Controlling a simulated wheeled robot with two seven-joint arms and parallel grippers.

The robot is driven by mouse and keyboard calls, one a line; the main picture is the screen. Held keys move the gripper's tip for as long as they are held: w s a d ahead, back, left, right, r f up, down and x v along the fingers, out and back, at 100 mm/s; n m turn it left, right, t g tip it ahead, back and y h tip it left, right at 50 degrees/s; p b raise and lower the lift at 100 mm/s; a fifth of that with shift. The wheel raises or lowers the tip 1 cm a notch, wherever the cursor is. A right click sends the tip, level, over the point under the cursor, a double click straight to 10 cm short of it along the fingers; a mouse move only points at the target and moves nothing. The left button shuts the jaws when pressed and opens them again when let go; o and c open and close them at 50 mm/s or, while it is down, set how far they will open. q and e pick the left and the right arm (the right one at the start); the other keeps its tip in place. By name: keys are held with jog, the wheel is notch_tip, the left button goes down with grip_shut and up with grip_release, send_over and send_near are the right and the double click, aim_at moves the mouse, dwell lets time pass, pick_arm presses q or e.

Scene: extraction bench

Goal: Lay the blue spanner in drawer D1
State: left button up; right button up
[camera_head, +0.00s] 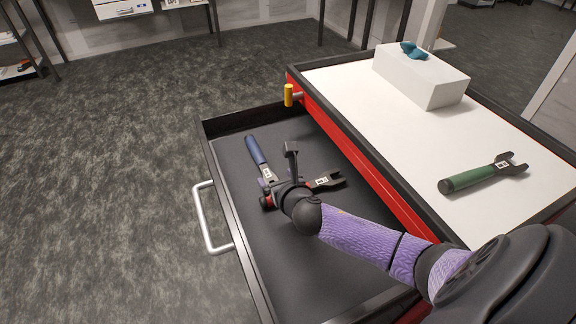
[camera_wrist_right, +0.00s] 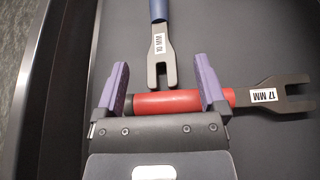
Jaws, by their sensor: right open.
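The blue spanner (camera_head: 256,152) lies on the dark floor of the open drawer (camera_head: 290,255); no D1 label shows. In the right wrist view the blue spanner (camera_wrist_right: 159,42) has its forked end towards my right gripper (camera_wrist_right: 162,78), between the fingertips in the picture. My right gripper (camera_head: 279,174) is open over the drawer and holds nothing. A red-handled spanner (camera_wrist_right: 170,102), marked 17 MM, lies crosswise below the fingers, and its dark forked end (camera_head: 328,180) shows in the head view. My left gripper is not in view.
A green spanner (camera_head: 478,180) lies on the white bench top (camera_head: 400,145). A white block (camera_head: 420,78) with a teal object (camera_head: 413,50) on it stands at the back. A yellow knob (camera_head: 289,95) projects near the drawer's back corner. The near drawer floor is clear.

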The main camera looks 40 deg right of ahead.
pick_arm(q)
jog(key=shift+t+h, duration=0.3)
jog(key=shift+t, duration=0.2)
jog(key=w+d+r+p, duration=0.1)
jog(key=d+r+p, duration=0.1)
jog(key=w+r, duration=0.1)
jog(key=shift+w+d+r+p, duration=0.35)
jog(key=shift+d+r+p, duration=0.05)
pick_arm(e)
jog(key=v, duration=0.9)
jog(key=shift+s, duration=0.2)
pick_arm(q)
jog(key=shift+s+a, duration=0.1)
pick_arm(e)
jog(key=shift+r, duration=0.1)
